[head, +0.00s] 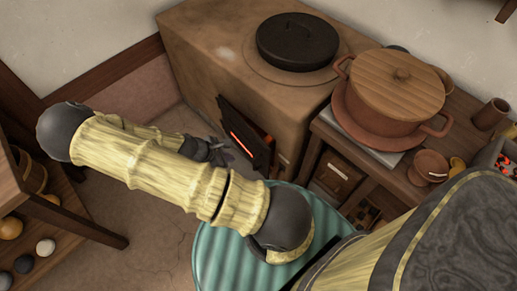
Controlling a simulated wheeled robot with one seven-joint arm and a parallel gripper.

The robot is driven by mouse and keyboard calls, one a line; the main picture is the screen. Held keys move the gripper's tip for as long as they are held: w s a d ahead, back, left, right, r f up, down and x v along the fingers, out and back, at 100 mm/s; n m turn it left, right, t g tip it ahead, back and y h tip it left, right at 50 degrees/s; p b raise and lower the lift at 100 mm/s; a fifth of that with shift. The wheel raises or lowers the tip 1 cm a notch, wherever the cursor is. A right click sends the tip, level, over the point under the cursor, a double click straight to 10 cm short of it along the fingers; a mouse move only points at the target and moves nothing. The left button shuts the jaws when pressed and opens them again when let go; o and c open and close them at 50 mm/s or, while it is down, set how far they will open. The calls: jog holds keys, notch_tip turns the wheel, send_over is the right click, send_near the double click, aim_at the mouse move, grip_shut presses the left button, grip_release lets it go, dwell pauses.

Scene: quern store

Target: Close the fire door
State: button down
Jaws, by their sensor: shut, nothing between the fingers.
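The clay stove (197,62) stands at the top middle of the head view, with a black lidded pan on its top. Its dark fire door (262,158) is on the front face and stands ajar, with orange glow showing at the opening. My gripper (222,152) is just left of the door, low in front of the stove. Its dark fingers are shut and empty. My forearm hides part of the gripper, and I cannot tell whether the fingers touch the door.
To the right, a wooden cabinet (322,128) bears a clay pot with a wooden lid (398,82) and a small cup (430,168). A ribbed green round thing (215,262) is below my arm. A wooden shelf (75,222) with balls stands at left. Floor (150,235) between is clear.

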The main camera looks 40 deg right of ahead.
jog(key=shift+w+d+f+n+t+h+b, duration=0.15)
jog(key=shift+w+d+f+n+h, duration=0.15)
jog(key=shift+d+f+n+h, duration=0.45)
jog(key=shift+w+d+f+n+t+h+b, duration=0.2)
jog(key=shift+d+f+n, duration=0.3)
jog(key=shift+d+n, duration=0.4)
jog(key=shift+w+a, duration=0.1)
jog(key=shift+f, duration=0.1)
jog(key=b, duration=0.3)
send_near(264, 147)
notch_tip(264, 147, down, 4)
jog(key=d, duration=0.3)
jog(key=shift+s+d, duration=0.1)
jog(key=shift+s, duration=0.1)
jog(key=shift+d, duration=0.4)
